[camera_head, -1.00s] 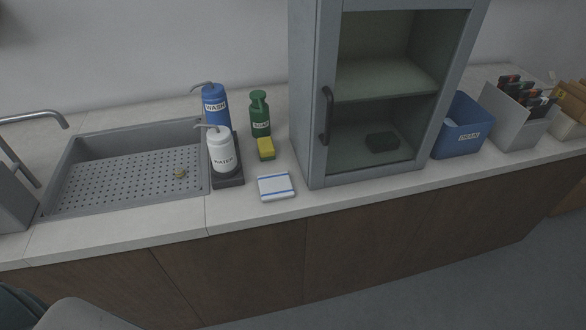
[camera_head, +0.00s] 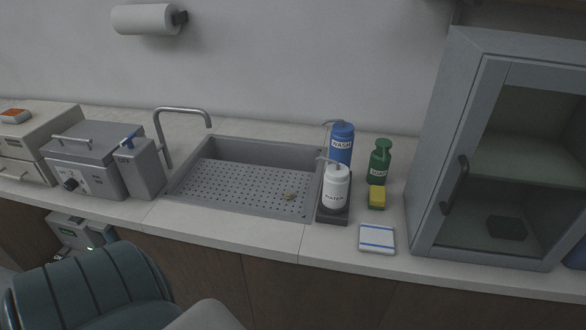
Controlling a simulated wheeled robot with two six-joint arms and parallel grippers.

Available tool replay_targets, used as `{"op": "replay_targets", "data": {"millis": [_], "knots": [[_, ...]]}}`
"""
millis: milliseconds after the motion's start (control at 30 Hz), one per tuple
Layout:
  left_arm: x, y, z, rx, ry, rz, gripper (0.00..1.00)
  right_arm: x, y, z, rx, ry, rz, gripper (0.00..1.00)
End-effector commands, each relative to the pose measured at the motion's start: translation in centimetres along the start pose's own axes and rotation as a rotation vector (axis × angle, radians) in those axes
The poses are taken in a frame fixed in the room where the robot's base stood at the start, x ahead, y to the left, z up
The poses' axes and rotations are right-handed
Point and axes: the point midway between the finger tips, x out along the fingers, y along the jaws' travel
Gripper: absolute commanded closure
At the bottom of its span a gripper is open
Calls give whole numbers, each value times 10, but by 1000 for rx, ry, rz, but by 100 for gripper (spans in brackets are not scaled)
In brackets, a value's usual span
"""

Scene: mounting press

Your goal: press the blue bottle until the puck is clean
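The blue bottle (camera_head: 341,141), labelled WASH, stands upright with a bent spout on a dark holder (camera_head: 334,212) at the right edge of the sink. A white bottle (camera_head: 336,187) labelled WATER stands in front of it and hides its lower part. Neither gripper is in view.
A green bottle (camera_head: 379,163), a yellow sponge (camera_head: 377,198) and a white-blue pad (camera_head: 377,238) stand right of the holder. A glass-door cabinet (camera_head: 437,150) blocks the right. A tap (camera_head: 185,110) and a grey press machine (camera_head: 92,160) stand left. A dark green chair-like shape (camera_head: 85,285) is at front left.

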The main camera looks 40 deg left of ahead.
Motion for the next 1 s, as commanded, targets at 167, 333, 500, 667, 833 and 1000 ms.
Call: {"op": "replay_targets", "data": {"millis": [167, 333, 500, 667, 833, 1000], "knots": [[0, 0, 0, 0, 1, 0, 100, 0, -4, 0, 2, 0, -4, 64], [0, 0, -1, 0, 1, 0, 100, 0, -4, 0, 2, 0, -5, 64], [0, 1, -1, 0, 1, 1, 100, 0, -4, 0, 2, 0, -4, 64], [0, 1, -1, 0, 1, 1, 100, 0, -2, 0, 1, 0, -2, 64], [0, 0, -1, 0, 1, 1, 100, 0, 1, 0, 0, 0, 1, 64], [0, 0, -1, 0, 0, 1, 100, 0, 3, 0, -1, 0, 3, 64]]}}
